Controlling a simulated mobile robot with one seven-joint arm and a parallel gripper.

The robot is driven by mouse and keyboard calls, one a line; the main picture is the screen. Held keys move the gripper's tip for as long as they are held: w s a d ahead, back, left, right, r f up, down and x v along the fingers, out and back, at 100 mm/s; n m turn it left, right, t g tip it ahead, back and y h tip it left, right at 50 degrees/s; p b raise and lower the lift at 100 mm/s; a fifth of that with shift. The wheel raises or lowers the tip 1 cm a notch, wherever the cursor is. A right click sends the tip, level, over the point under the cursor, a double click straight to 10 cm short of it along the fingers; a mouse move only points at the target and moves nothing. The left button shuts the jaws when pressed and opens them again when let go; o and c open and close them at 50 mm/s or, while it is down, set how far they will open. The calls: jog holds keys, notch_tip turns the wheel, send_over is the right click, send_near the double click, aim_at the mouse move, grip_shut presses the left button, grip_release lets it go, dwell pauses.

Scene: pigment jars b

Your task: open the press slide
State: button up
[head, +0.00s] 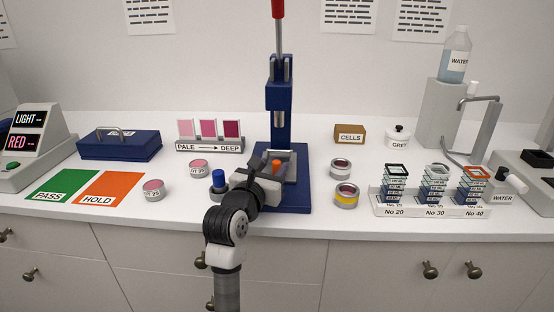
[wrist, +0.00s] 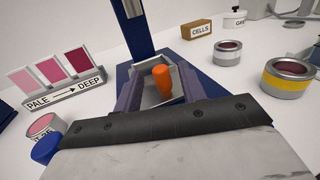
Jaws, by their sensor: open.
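The blue press (head: 281,112) stands mid-counter, its red-handled lever (head: 278,8) upright. A light grey tray-like slide (head: 291,168) sits low at its front, with an orange knob (head: 276,166). In the wrist view the slide (wrist: 150,97) and its upright orange knob (wrist: 162,82) show up close. My gripper (head: 268,176) is at the front of the press. In the wrist view its open jaws (wrist: 162,88) stand on either side of the knob, apparently with gaps. My gripper hides the near part of the slide, so how far it is out I cannot tell.
A blue-lidded jar (head: 220,184) stands close left of my gripper, with pink jars (head: 198,169) nearby. Two jars (head: 346,194) stand right of the press, beside the sieve rack (head: 430,208). A swatch stand (head: 210,145) is behind left. The counter's front edge is below my gripper.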

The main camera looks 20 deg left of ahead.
aim_at(275, 164)
jog(key=shift+w+d, duration=0.1)
jog(key=shift+w, duration=1.6)
grip_shut()
